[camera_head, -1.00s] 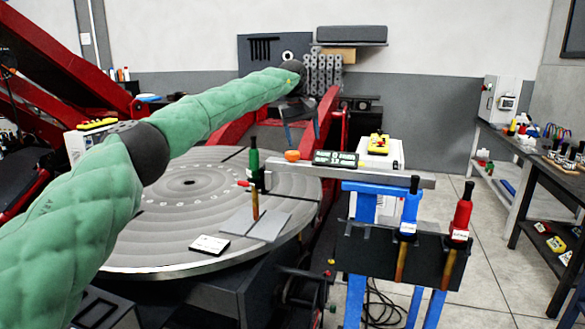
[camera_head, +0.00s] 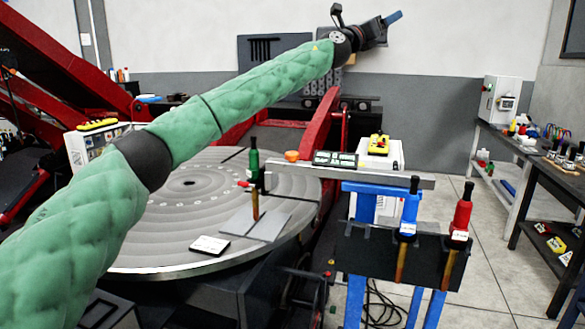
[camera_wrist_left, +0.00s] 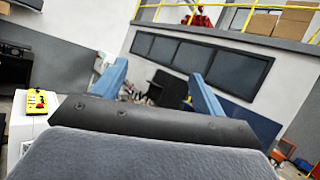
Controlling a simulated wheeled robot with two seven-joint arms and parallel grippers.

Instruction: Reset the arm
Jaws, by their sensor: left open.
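My left arm, in a green quilted sleeve, comes in from the left in the head view and reaches up to the right. My left gripper (camera_head: 393,18) is raised high against the pale wall, above and behind the round table. In the left wrist view its two blue fingers (camera_wrist_left: 157,82) stand wide apart with nothing between them. The grey round positioner table (camera_head: 175,228) lies below the arm, partly hidden by it. My right gripper is not in view.
A stand with blue clamps and a dark panel (camera_head: 375,245) holds a blue-handled (camera_head: 411,205) and a red-handled tool (camera_head: 461,215). A workbench (camera_head: 540,165) is at the right. Tiled floor lies between.

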